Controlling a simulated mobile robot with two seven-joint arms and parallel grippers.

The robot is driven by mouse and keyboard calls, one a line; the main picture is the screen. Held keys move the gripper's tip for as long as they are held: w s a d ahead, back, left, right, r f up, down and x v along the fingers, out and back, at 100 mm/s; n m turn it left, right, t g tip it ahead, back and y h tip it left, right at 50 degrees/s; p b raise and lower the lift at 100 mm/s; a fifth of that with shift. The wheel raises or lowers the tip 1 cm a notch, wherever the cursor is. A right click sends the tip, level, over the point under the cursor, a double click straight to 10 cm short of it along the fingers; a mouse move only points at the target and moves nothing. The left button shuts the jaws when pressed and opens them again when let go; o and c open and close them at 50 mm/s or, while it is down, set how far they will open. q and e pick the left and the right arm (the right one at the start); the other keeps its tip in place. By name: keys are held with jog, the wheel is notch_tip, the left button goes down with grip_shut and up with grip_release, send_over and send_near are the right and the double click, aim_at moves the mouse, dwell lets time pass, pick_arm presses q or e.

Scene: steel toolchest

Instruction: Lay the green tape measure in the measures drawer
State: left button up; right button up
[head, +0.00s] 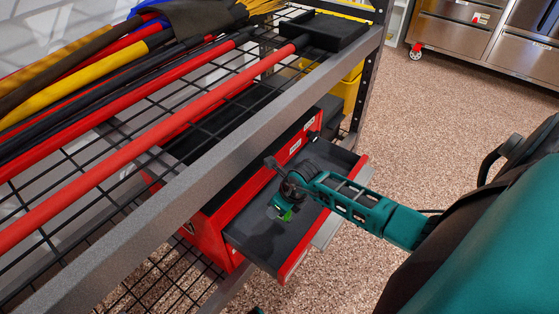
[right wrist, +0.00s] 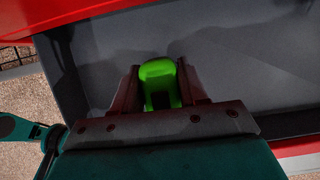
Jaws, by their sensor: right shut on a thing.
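The green tape measure (right wrist: 158,70) is between the two fingers of my right gripper (right wrist: 160,88), which is shut on it. In the head view, only a small green part of the tape measure (head: 286,215) shows below my right gripper (head: 282,208). Both are over the open grey drawer (head: 253,240) with a red front, in the red toolchest (head: 207,238). The drawer's grey inside (right wrist: 245,60) fills much of the right wrist view. I cannot tell whether the tape measure touches the drawer floor. My left gripper is not in view.
A wire shelf with a grey front beam (head: 190,190) stands above and in front of the toolchest. Steel cabinets (head: 480,35) stand far right. The speckled floor between is clear.

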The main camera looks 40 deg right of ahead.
jog(key=shift+f+b, duration=0.45)
jog(key=shift+f, duration=0.15)
jog(key=o, duration=1.1)
jog(key=shift+r, duration=0.1)
